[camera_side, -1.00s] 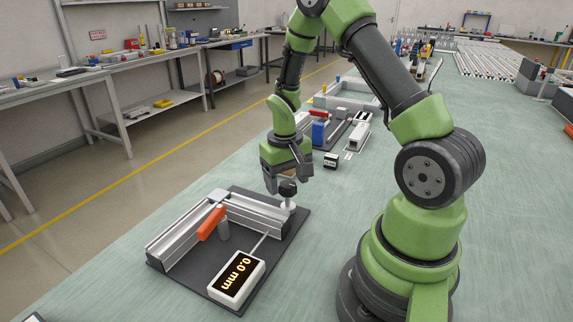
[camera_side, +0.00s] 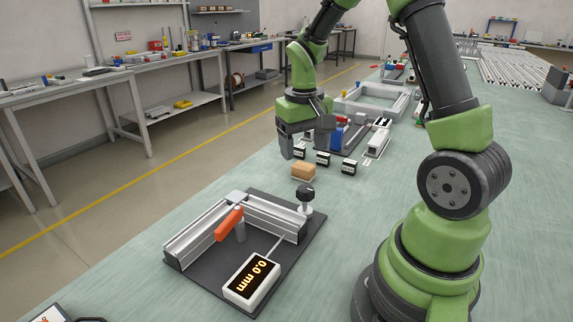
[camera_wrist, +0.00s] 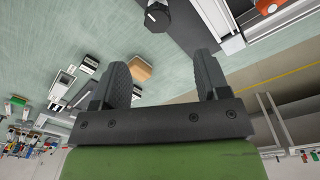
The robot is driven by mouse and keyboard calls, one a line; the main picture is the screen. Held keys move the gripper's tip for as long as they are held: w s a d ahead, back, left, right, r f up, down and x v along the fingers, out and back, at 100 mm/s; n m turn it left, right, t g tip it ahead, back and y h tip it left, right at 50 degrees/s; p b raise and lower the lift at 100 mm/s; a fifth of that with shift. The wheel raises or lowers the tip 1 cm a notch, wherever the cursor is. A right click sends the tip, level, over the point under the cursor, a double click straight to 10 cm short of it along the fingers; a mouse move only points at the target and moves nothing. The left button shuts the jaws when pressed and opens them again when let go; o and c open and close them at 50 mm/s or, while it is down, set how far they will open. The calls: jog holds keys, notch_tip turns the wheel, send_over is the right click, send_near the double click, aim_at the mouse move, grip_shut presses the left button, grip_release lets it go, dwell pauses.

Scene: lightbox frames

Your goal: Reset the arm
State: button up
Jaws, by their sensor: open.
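My gripper (camera_side: 304,142) is open and empty, raised above the green table in the side view. It hangs behind the black measuring fixture (camera_side: 190,268), clear of it. In the wrist view my gripper (camera_wrist: 160,64) shows its two dark fingers spread apart with nothing between their tips. A tan block (camera_side: 304,172) lies on the table below and near my gripper. It also shows in the wrist view, beside the left finger (camera_wrist: 138,68). The fixture has a dark knob (camera_side: 306,192), an orange handle (camera_side: 228,224) and a display (camera_side: 253,279) reading 0.0 mm.
Several small black-and-white blocks (camera_side: 323,158) stand behind the tan block. Behind them are another fixture with a blue part (camera_side: 337,136) and a grey frame tray (camera_side: 372,101). Workbenches (camera_side: 150,66) line the wall.

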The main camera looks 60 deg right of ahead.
jog(key=s+a+r+n+t+y, duration=0.2)
jog(key=s+a+r+t, duration=0.5)
jog(key=s+a+r, duration=0.4)
jog(key=shift+s+a+r+n, duration=0.3)
jog(key=shift+a+r, duration=1.15)
jog(key=shift+a, duration=0.65)
